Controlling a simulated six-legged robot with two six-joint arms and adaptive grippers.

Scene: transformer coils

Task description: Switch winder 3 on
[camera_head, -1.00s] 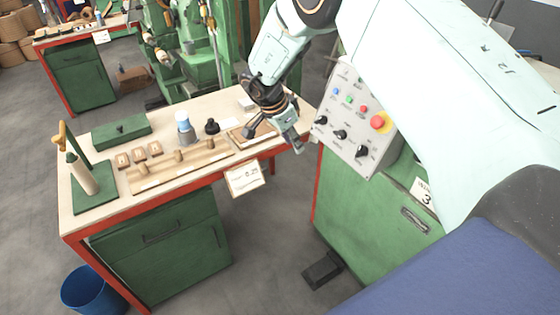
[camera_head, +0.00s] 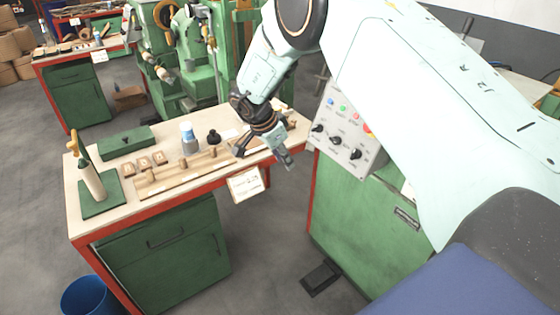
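The control panel (camera_head: 335,148) of the green winder (camera_head: 355,222) stands right of centre. The number plate, read as 3 earlier, is mostly hidden now. My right gripper (camera_head: 265,158) hangs over the bench's right end, left of the panel and apart from it. Its fingers look spread, with nothing seen between them. My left gripper is not in view.
The bench (camera_head: 82,222) holds a green box (camera_head: 126,142), a stand with a spool (camera_head: 94,180), a wooden rack (camera_head: 185,172) and a blue-capped bottle (camera_head: 188,136). A pedal (camera_head: 320,277) and blue bin (camera_head: 84,297) are on the floor.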

